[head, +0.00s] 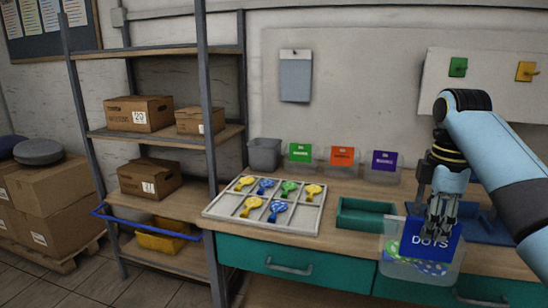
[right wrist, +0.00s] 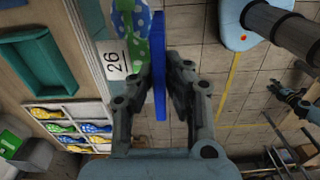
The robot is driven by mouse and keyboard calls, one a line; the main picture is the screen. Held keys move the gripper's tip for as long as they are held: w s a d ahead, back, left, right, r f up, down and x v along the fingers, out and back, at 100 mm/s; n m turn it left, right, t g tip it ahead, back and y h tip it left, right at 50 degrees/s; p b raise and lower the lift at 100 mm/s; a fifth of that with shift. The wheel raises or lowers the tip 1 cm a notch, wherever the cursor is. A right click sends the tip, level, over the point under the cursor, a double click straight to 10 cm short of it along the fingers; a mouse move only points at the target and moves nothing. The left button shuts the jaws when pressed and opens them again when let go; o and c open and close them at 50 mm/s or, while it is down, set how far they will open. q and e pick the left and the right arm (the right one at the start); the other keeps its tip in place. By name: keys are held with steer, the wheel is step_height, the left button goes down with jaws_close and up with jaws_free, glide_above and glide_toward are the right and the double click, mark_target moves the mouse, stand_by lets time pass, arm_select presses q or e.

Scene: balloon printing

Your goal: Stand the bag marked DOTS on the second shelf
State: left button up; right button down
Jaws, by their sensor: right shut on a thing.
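The DOTS bag (head: 425,250) is clear with a blue header card and holds spotted blue and green balloons. It hangs upright in front of the workbench edge at the right of the head view. My right gripper (head: 437,212) is shut on its header from above. In the right wrist view the blue header (right wrist: 160,65) shows edge-on between the fingers. The shelf rack stands at the left, with boards at several heights; a middle board (head: 200,190) bears a carton at its left and has bare wood to the right. A dark jointed part (right wrist: 290,97), apparently my left gripper, shows small.
A pale compartment tray (head: 215,214) of balloons and a green tray (head: 372,222) lie on the bench. A grey bin (head: 264,154) and clear holders with green, orange and purple cards stand behind. Cartons (head: 138,114) occupy the upper board. A blue bar (head: 150,228) runs across the rack front.

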mark_target(419, 281)
step_height(419, 281, down, 16)
steer(key=b, duration=1.2)
steer(key=shift+s+r+b, duration=0.15)
steer(key=shift+b, duration=0.25)
steer(key=shift+r, duration=0.15)
steer(key=shift+d, duration=0.1)
